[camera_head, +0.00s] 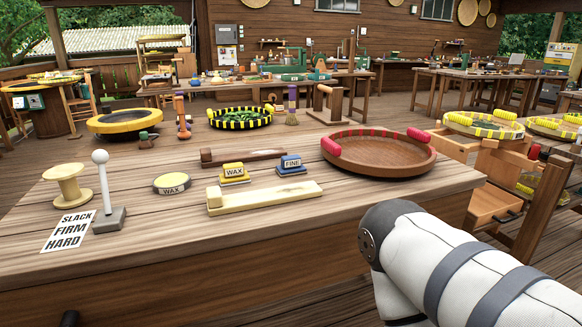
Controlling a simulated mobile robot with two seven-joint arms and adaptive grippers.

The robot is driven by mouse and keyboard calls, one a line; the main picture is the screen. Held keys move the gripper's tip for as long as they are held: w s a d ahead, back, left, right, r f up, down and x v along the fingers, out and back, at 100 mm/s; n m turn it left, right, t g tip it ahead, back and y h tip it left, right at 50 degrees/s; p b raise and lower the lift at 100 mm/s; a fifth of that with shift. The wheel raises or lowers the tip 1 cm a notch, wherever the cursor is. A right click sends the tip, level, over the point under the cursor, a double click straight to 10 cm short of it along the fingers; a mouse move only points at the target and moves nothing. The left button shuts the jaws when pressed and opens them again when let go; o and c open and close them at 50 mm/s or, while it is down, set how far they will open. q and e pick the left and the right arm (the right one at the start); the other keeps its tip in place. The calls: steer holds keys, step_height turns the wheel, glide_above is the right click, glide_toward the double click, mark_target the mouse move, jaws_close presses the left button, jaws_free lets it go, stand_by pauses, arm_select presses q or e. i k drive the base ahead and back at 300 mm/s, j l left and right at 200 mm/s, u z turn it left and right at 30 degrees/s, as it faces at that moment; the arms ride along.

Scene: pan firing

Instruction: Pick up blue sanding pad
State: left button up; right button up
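The blue sanding pad (291,165) lies on the wooden workbench with its "FINE" label facing up. It sits right of a yellow pad marked "WAX" (234,173) and left of a large wooden pan (378,155) with red grips. Nothing touches or covers the blue pad. My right arm comes in from the lower right, in front of the bench. Neither of my grippers can be made out.
A pale wooden block strip (265,198) lies just in front of the pads, and a dark wooden bar (243,157) lies behind them. A round wax tin (171,184), a lever, a spool (68,184) and a "SLACK FIRM HARD" card (69,230) stand left. The front bench strip is clear.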

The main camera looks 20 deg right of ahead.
mark_target(290, 166)
steer(key=l+u, duration=0.2)
steer(key=l, duration=0.3)
steer(key=l+u, duration=0.2)
steer(key=l, duration=0.3)
steer(key=l+u, duration=0.25)
steer(key=l, duration=0.25)
steer(key=k+l+u, duration=0.2)
steer(key=l, duration=0.3)
steer(key=l+u, duration=0.2)
steer(key=l, duration=0.3)
